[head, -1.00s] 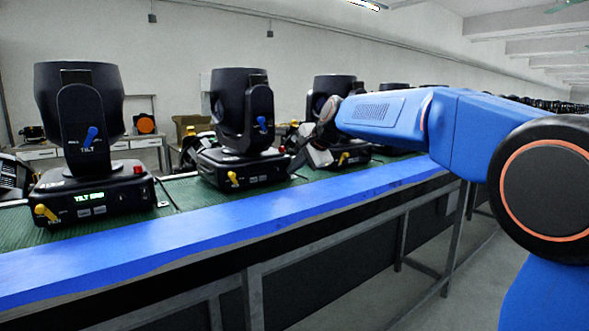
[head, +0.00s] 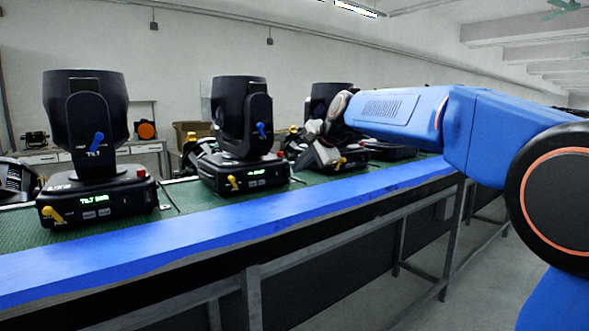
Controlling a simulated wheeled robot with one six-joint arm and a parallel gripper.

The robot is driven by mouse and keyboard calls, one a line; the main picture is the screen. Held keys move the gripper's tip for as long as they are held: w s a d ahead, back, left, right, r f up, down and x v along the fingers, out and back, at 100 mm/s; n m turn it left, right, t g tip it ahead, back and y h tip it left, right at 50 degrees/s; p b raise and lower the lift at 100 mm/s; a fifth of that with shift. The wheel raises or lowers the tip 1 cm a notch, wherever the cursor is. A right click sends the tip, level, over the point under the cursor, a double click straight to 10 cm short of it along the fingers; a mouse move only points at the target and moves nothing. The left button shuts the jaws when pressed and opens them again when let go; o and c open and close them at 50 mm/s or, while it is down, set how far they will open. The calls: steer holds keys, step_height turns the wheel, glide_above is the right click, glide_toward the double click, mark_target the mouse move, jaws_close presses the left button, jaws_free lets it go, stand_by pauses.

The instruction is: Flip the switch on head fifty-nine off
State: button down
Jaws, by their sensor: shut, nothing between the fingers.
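Several black moving heads stand in a row on the bench: a near left one (head: 86,125), a middle one (head: 242,120) and a third one (head: 326,100) partly hidden behind my arm. Each of the first two has a blue lever on its yoke, and a yellow lever shows low on the base of each of the three. The left display (head: 96,199) reads "TILT" plus unclear characters; I cannot tell which head is fifty-nine. My gripper (head: 301,163) is shut and empty, pointing down-left between the middle and third heads, in front of the third. Contact cannot be told.
The bench has a green mat (head: 190,197) and a blue front edge (head: 210,220). More heads farther right are mostly hidden by my arm. Behind stand a desk (head: 55,154) and an orange-fronted lamp (head: 145,130). The floor in front right is clear.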

steer(key=v, duration=0.9)
steer(key=shift+r, duration=0.4)
steer(key=shift+w+a, duration=0.1)
steer(key=shift+a, duration=0.05)
steer(key=d+f, duration=0.2)
steer(key=f, duration=0.1)
steer(key=shift+t, duration=0.4)
steer(key=shift+f, duration=0.1)
glide_toward(289, 176)
steer(key=f, duration=0.1)
steer(key=w+f, duration=0.1)
steer(key=f, duration=0.1)
steer(key=shift+a+f, duration=0.15)
steer(key=shift+a, duration=0.05)
steer(key=shift+w+a, duration=0.3)
steer(key=shift+w, duration=0.2)
steer(key=shift+w+a, duration=0.3)
steer(key=shift+w, duration=0.2)
steer(key=shift+w+a+f, duration=0.1)
steer(key=shift+w+a, duration=0.3)
steer(key=shift+w, duration=0.15)
